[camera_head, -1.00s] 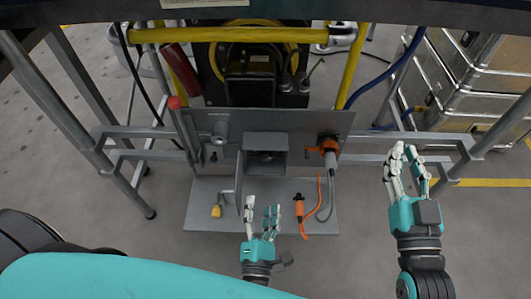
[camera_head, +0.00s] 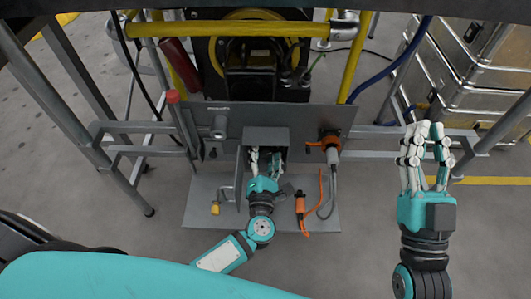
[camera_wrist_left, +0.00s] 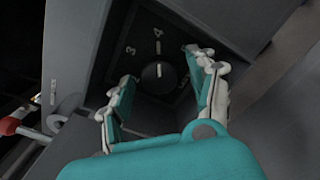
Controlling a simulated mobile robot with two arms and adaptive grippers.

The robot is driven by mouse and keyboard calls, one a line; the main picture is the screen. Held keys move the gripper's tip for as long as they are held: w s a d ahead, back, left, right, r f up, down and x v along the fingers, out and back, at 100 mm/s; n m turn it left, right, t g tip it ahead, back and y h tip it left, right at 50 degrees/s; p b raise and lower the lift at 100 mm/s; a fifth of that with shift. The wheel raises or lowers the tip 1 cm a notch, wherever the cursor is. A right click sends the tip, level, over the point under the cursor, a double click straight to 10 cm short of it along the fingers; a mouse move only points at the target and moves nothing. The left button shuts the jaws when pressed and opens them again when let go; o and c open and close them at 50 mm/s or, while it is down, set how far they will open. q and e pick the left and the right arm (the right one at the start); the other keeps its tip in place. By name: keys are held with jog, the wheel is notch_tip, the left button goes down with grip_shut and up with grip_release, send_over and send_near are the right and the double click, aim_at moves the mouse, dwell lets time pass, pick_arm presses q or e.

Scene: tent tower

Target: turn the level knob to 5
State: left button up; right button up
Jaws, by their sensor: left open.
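The level knob (camera_wrist_left: 158,76) is a dark round knob in the left wrist view, inside a grey box (camera_head: 266,133). Its light line points to the mark under 4. The number 3 is printed to the left; the marking on the right is partly hidden by a finger. My left gripper (camera_head: 267,158) is at the box opening, open, also seen in the left wrist view (camera_wrist_left: 160,85). Its fingers stand on either side of the knob, with gaps visible. The knob is hidden in the head view. My right gripper (camera_head: 426,135) is open and empty, off to the right.
The box has an open door (camera_head: 240,177) on its left. An orange plug in a socket (camera_head: 326,146) is to the right. A yellow padlock (camera_head: 215,209) and an orange connector (camera_head: 300,205) are on the grey lower plate (camera_head: 200,190). Metal cases (camera_head: 465,75) stand at right.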

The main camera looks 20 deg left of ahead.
pick_arm(q)
jog(key=shift+w+a, duration=0.15)
jog(key=shift+w, duration=0.45)
pick_arm(e)
jog(key=shift+s+r, duration=0.25)
jog(key=shift+r, duration=0.1)
